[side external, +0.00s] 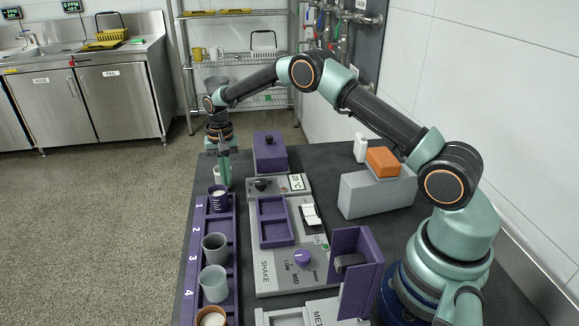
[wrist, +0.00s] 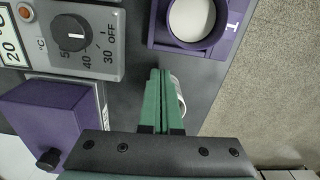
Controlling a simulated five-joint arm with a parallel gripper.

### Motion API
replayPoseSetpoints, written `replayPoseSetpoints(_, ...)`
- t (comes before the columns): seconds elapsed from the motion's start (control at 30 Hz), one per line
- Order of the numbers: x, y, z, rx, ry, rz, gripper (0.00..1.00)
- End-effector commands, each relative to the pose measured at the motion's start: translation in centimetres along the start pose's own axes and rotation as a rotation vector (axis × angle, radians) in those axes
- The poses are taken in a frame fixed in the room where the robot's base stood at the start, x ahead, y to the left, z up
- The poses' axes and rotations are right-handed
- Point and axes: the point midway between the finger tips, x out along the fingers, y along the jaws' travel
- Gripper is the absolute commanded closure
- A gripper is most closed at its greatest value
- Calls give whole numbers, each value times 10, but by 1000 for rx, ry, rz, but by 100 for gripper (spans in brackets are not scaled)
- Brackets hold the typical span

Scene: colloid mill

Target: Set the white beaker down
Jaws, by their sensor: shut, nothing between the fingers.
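My gripper (side external: 224,181) is shut and points down at the far end of the dark table, beyond the purple rack. In the wrist view, its green fingers (wrist: 160,78) are pressed together. A white rounded thing, likely the white beaker (wrist: 181,97), shows just right of and partly behind the fingers. Most of it is hidden, so I cannot tell whether the fingers touch it. In the side view, only a small pale part of it shows by the fingertips.
The purple rack (side external: 231,262) holds a purple beaker (side external: 219,205) with white contents, a grey beaker (side external: 215,249), a pale beaker (side external: 214,286) and a brown one (side external: 211,318). A heater-shaker (side external: 285,282) and a purple box (side external: 270,156) stand right of it. The table edge is close left.

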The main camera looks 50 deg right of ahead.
Motion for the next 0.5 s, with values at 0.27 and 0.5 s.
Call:
replayPoseSetpoints(0.27, 1, 0, -26, 2, 0, 0, 100)
replayPoseSetpoints(0.5, 0, 1, -37, 0, 0, 0, 100)
